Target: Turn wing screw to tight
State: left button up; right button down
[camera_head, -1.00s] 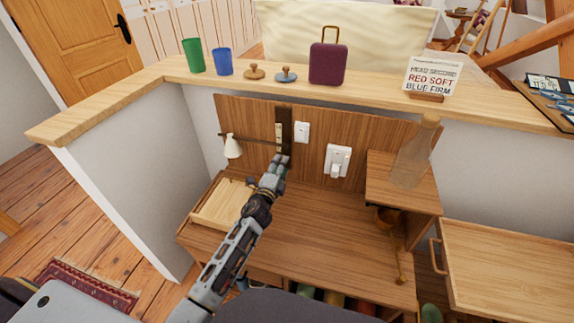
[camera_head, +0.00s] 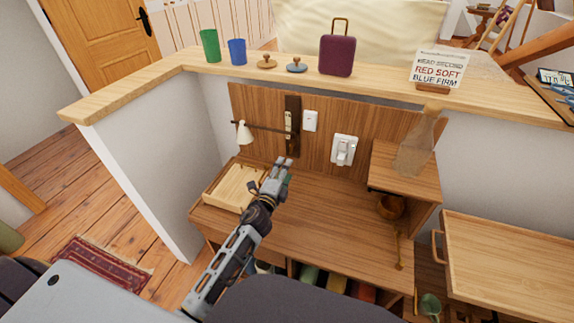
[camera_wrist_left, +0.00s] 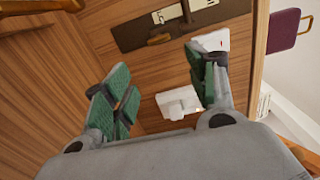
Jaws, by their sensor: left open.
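A dark upright plate with a pale scale strip (camera_head: 290,126) is fixed to the wooden back panel, with a dark bar and a white lamp shade (camera_head: 243,133) at its left. In the left wrist view the dark plate (camera_wrist_left: 140,33) is at the top, with a small brown knob (camera_wrist_left: 158,39) on it; I cannot tell surely that this is the wing screw. My left gripper (camera_head: 283,164) is open and empty, below and in front of the plate. Its green-padded fingers (camera_wrist_left: 160,88) are spread apart in the wrist view. My right gripper is not visible.
Two white switches (camera_head: 310,120) (camera_head: 344,150) are right of the plate. A shallow wooden tray (camera_head: 228,188) lies left on the desk (camera_head: 325,222). The desk's middle is clear.

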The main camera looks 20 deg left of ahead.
pick_arm(q)
jog(key=shift+s+a+f, duration=0.25)
jog(key=shift+s+a, duration=0.55)
